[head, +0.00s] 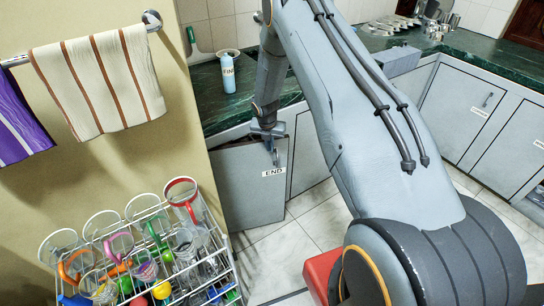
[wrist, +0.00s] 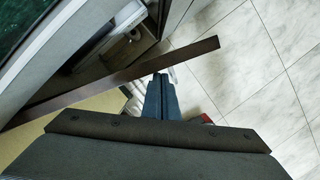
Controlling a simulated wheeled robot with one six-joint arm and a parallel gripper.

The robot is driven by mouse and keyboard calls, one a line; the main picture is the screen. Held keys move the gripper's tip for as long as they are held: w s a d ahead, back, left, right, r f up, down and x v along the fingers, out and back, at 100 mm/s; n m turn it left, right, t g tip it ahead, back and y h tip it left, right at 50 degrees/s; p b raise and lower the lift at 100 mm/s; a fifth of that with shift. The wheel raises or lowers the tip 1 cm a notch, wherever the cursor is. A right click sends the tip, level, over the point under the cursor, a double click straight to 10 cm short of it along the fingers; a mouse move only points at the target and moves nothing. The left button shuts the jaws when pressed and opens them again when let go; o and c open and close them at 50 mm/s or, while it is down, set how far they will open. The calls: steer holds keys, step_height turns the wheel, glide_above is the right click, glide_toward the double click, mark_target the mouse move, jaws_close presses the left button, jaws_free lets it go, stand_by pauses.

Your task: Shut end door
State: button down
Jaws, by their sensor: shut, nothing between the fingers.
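The end door (head: 245,195) is a grey cabinet door with a white "END" label, under the dark green counter at the wall's corner. It stands open. In the wrist view the end door (wrist: 115,82) shows as a thin brown top edge running diagonally, with the cabinet's dark interior (wrist: 120,48) visible beyond it. My gripper (head: 275,155) is shut and empty, pointing down near the top of the door, on its labelled side. In the wrist view my gripper (wrist: 160,77) has its fingertips close to the edge. I cannot tell whether they touch it.
A wire rack of glasses and mugs (head: 150,255) stands at the lower left. Striped towels (head: 100,80) hang on a rail on the wall. A labelled bottle (head: 228,78) stands on the counter (head: 207,97). A red object (head: 320,272) lies low in front. Tiled floor (wrist: 230,75) is clear at right.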

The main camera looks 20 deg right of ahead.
steer(key=w+b, duration=0.3)
steer(key=w, duration=0.2)
steer(key=shift+w+d+b, duration=0.1)
steer(key=shift+w+b, duration=0.1)
steer(key=shift+b, duration=0.15)
steer(key=shift+r, duration=0.1)
